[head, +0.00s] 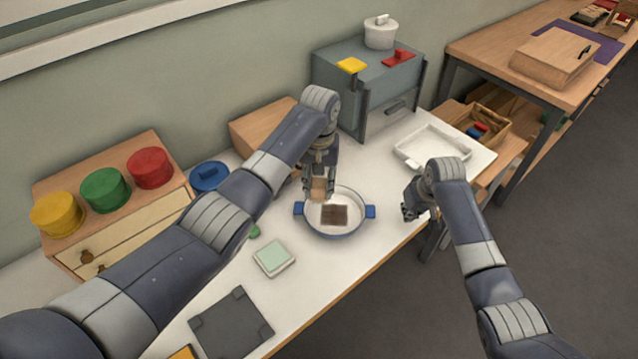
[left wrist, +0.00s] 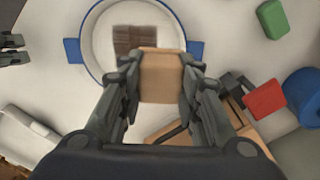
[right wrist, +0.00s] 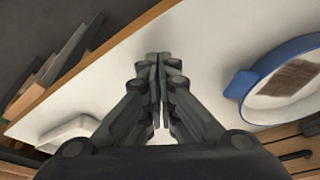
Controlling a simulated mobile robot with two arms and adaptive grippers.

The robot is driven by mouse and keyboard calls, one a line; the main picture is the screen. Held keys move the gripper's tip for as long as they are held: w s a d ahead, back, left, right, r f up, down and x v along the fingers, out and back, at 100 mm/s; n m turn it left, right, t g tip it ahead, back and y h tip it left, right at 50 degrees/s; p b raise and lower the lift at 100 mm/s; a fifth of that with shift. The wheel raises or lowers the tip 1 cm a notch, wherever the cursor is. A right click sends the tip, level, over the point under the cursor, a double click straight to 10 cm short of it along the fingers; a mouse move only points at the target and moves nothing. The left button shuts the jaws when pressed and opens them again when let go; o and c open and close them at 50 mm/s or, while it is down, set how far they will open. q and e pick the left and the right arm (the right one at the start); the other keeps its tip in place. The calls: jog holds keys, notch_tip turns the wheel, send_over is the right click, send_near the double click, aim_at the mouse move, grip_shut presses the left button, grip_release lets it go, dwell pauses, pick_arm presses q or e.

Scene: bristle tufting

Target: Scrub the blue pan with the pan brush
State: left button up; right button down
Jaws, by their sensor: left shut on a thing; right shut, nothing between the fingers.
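The blue pan (head: 334,234) stands on the white table, with blue handles, a pale inside and a dark brown patch (head: 334,214) on its floor. It also shows in the left wrist view (left wrist: 187,50) and the right wrist view (right wrist: 262,68). My left gripper (head: 318,196) is shut on a tan wooden block (left wrist: 161,76), which looks like the pan brush. The block is at the pan's rear rim, beside the brown patch; its underside is hidden, and I cannot tell whether it touches the pan. My right gripper (right wrist: 158,62) is shut and empty, right of the pan.
A pale green sponge-like block (head: 273,257) and a dark square mat (head: 231,324) lie front left of the pan. A white tray (head: 432,146) is at the back right. A grey cabinet (head: 367,75) and a drawer box with round tins (head: 105,189) stand behind.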

jog(key=shift+r, duration=2.15)
jog(key=shift+s+r, duration=0.1)
jog(key=shift+r, duration=0.2)
jog(key=v, duration=1.1)
jog(key=shift+r, duration=0.2)
jog(key=shift+s, duration=0.15)
